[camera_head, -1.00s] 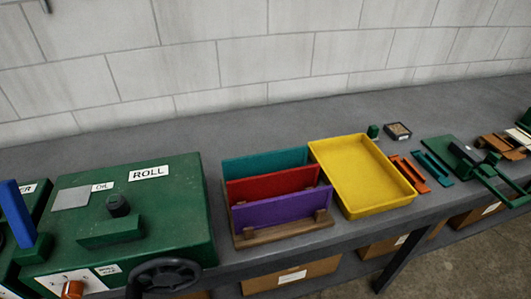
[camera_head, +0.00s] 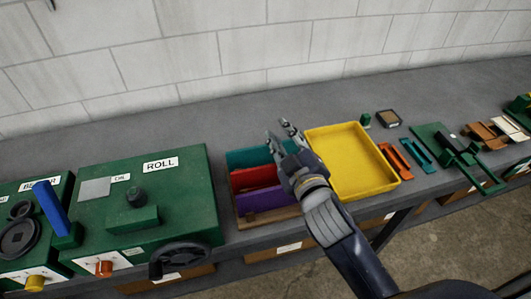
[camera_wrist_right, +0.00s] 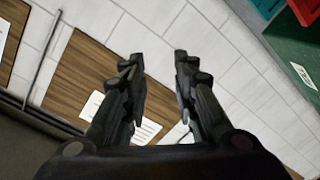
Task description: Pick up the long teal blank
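A teal blank (camera_head: 243,158) stands on edge at the back of a wooden rack (camera_head: 268,219), behind a red blank (camera_head: 252,177) and a purple blank (camera_head: 262,199). My right gripper (camera_head: 279,130) is in front of the rack's right part in the head view and hides part of the blanks. Its fingers are apart and nothing is between them; it also shows open and empty in the right wrist view (camera_wrist_right: 156,62). I cannot tell its height above the blanks. My left gripper is not in view.
A yellow tray (camera_head: 391,184) stands right of the rack, with small orange (camera_head: 395,161) and teal (camera_head: 416,156) pieces beyond it. The green ROLL machine (camera_head: 190,200) stands to the left. The grey bench (camera_head: 210,120) is bare behind the rack.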

